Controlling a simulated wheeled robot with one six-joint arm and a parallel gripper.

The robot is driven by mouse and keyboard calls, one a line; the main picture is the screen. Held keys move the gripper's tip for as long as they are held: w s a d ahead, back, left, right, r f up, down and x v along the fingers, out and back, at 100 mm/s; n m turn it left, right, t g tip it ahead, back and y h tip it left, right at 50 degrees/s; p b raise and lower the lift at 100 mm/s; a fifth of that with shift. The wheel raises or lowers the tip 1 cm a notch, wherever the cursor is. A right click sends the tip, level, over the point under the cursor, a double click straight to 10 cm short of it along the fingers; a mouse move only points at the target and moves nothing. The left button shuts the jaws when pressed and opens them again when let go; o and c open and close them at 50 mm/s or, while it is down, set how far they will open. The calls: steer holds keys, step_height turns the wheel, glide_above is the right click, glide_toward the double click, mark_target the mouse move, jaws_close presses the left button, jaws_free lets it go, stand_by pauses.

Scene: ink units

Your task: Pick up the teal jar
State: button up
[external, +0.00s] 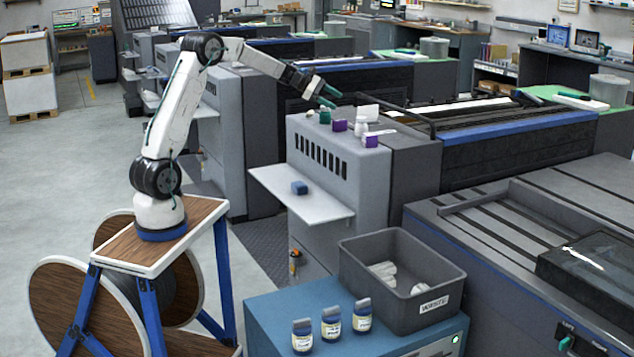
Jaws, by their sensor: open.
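The teal jar (325,117) stands on top of the grey press unit, near its left end. It is small in the external view. My gripper (330,96) is at the end of the outstretched arm, just above the teal jar in the picture, with its two teal-tipped fingers apart. Nothing shows between the fingers. The exact gap between fingers and jar cannot be told from this one view.
Purple jars (339,125) and a white bottle (361,126) stand close right of the teal jar. A grey waste bin (358,279) and three blue jars (331,325) stand on the blue cabinet (268,302).

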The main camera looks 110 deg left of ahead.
steer(key=s+a+f+n+y, duration=0.3)
steer(key=s+a+n, duration=0.2)
steer(key=s+a, duration=0.6)
steer(key=n, duration=0.3)
glide_toward(329, 117)
steer(key=a+f, duration=0.1)
steer(key=w+a, duration=0.1)
steer(key=shift+w+a+f+y, duration=0.15)
steer(key=shift+a+f+y, duration=0.15)
steer(key=shift+a+f, duration=0.1)
steer(key=shift+w+a+f, duration=0.75)
steer(key=shift+w+f, duration=0.05)
steer(key=shift+w, duration=0.5)
steer(key=x, duration=0.4)
steer(key=shift+w+d, duration=0.1)
steer(key=shift+w, duration=0.15)
steer(key=shift+w+m, duration=0.1)
steer(key=shift+m, duration=0.2)
steer(key=c, duration=0.6)
